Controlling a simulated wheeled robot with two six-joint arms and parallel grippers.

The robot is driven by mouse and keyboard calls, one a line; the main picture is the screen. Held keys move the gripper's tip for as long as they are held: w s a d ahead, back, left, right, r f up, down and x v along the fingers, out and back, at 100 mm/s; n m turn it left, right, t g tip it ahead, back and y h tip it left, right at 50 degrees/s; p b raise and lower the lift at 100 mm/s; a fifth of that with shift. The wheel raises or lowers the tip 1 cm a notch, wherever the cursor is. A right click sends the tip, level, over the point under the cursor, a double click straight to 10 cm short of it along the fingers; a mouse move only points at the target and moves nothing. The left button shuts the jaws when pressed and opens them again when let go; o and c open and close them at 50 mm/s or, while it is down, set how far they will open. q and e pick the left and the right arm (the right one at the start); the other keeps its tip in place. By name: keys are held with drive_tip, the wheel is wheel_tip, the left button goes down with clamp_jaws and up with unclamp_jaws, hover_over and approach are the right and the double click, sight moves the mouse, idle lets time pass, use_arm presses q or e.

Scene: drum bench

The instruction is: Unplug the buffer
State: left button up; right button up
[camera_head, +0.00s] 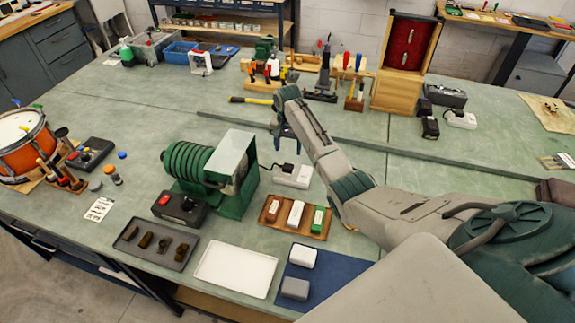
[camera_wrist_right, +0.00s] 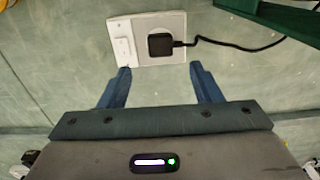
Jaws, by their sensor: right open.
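In the right wrist view the plug (camera_wrist_right: 160,43) sits in the right part of the white block (camera_wrist_right: 124,22), beside a switch. My right gripper (camera_wrist_right: 160,88) is open and empty, its two blue fingers pointing at the block with the plug between their lines, apart from it. My left gripper is not in view.
A black box with a red button (camera_head: 180,208) stands before the buffer. A wooden tray of coloured bars (camera_head: 270,228), a dark tray (camera_head: 153,243), a white tray (camera_head: 236,268) and a blue mat (camera_head: 335,270) lie along the front. Tools line the back.

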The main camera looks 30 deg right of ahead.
sight(286, 166)
drive_tip(key=shift+w+d+f+b, duration=0.1)
drive_tip(key=shift+f+b, duration=0.45)
drive_tip(key=shift+f, duration=0.15)
wheel_tip(286, 166, down, 4)
drive_tip(key=b, duration=0.4)
drive_tip(key=shift+r, duration=0.1)
wheel_tip(286, 166, down, 3)
drive_tip(key=shift+b, duration=0.55)
drive_tip(key=shift+f, duration=0.5)
drive_tip(key=shift+w+a+p, duration=0.2)
drive_tip(key=shift+a+p, duration=0.15)
drive_tip(key=c, duration=1.2)
